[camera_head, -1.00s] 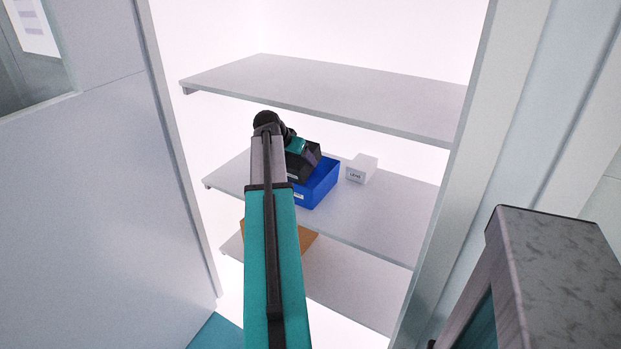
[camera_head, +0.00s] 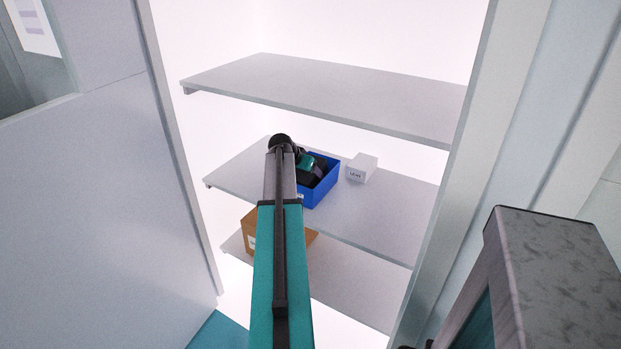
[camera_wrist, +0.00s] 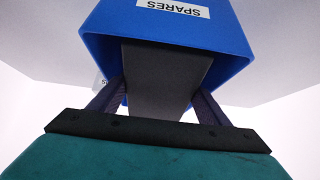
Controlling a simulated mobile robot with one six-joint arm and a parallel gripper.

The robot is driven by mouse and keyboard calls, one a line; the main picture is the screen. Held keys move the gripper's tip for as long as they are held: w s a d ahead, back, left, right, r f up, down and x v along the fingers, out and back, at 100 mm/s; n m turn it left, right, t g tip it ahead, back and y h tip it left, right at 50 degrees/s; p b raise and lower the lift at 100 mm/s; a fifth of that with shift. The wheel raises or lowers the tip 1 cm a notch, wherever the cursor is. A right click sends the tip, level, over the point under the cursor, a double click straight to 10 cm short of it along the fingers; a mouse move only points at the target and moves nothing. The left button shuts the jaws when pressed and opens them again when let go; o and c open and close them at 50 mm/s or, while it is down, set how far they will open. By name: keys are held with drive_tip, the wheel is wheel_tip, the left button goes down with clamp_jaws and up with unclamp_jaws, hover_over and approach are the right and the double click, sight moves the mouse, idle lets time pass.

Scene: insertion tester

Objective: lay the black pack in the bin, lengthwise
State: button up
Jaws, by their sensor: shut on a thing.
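The blue bin (camera_head: 328,187) stands on the middle shelf, with a white label on its side. In the wrist view the bin (camera_wrist: 232,58) carries a label reading SPARES. The black pack (camera_wrist: 165,80) is between the two fingers of my gripper (camera_wrist: 160,95), which is shut on it. The pack's far part reaches in past the bin's rim; its near part lies between the fingers. My gripper (camera_head: 314,168) is at the bin's opening in the head view, and my arm hides the bin's left side. I cannot tell whether the pack touches the bin floor.
A small white labelled box (camera_head: 362,168) stands on the middle shelf (camera_head: 375,220), right of the bin. The upper shelf (camera_head: 330,95) runs above. A brown cardboard box (camera_head: 250,235) is on the lower shelf, partly behind my arm. The middle shelf's right part is clear.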

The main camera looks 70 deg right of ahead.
drive_tip(key=shift+f, duration=0.1)
drive_tip(key=shift+s+d+f, duration=0.1)
drive_tip(key=shift+d+f, duration=0.25)
drive_tip(key=shift+f, duration=0.15)
drive_tip(key=shift+d+r+y+p, duration=0.15)
drive_tip(key=shift+d+y+p, duration=0.15)
drive_tip(key=shift+y+p, duration=0.2)
drive_tip(key=shift+s+d+t+y+p, duration=0.1)
drive_tip(key=shift+d+t+y+p, duration=0.4)
drive_tip(key=shift+y, duration=0.7)
drive_tip(key=shift+a+f, duration=0.15)
drive_tip(key=shift+f, duration=1.3)
drive_tip(key=shift+f, duration=0.15)
drive_tip(key=o, duration=0.9)
